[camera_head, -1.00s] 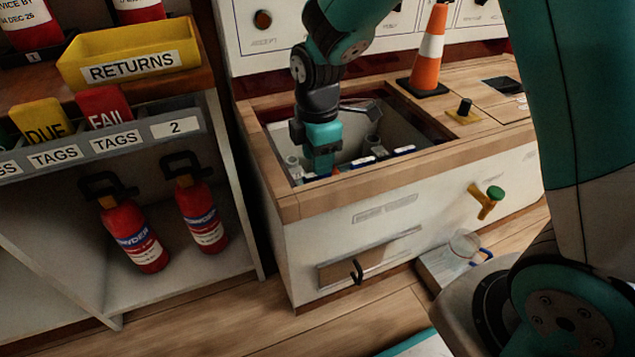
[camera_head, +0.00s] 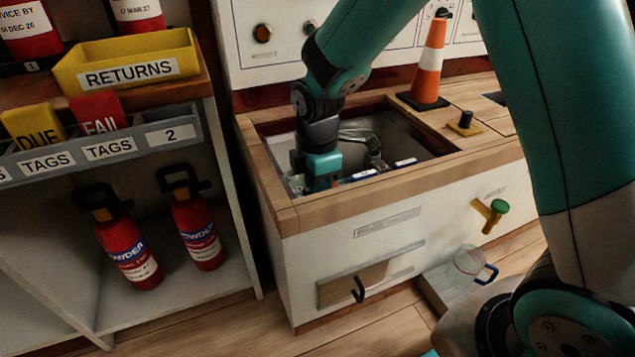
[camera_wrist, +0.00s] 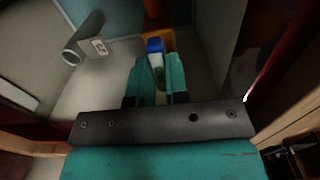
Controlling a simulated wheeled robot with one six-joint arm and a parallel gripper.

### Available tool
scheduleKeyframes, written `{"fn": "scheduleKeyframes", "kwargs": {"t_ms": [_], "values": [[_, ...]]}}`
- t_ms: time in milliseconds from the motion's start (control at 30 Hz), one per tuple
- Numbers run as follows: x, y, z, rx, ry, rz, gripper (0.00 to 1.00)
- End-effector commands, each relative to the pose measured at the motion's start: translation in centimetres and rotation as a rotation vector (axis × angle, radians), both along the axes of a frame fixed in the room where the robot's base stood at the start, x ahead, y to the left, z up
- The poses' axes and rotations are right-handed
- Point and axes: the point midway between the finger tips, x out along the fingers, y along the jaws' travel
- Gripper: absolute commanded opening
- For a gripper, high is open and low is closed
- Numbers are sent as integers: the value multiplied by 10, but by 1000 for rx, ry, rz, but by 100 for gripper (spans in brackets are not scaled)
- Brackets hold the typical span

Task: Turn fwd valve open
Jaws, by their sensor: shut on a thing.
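My gripper (camera_head: 319,182) reaches down into the open well (camera_head: 428,138) in the wooden counter, near its front left corner. In the wrist view its two teal fingers (camera_wrist: 158,82) are shut on a blue-and-white handle (camera_wrist: 155,46), with an orange part behind it. Two more blue-and-white handles, one here (camera_head: 362,176) and one here (camera_head: 405,162), stand in a row to the right in the well. I cannot read which handle is the fwd valve. The gripper hides most of the held handle in the head view.
Grey pipework (camera_head: 365,138) stands behind my gripper, and a grey pipe end (camera_wrist: 82,40) shows in the wrist view. The well's wooden rim (camera_head: 350,205) is close in front. An orange cone (camera_head: 430,62) stands on the counter. A shelf with red extinguishers (camera_head: 198,230) is at left.

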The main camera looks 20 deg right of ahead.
Motion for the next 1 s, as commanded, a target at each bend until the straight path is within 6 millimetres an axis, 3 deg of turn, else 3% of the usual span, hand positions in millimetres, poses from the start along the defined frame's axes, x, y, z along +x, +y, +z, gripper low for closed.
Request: {"fn": "scheduleKeyframes", "kwargs": {"t_ms": [367,1000], "values": [[-1,0,6,-1,5,-136,0],[-1,0,6,-1,4,-723,0]]}}
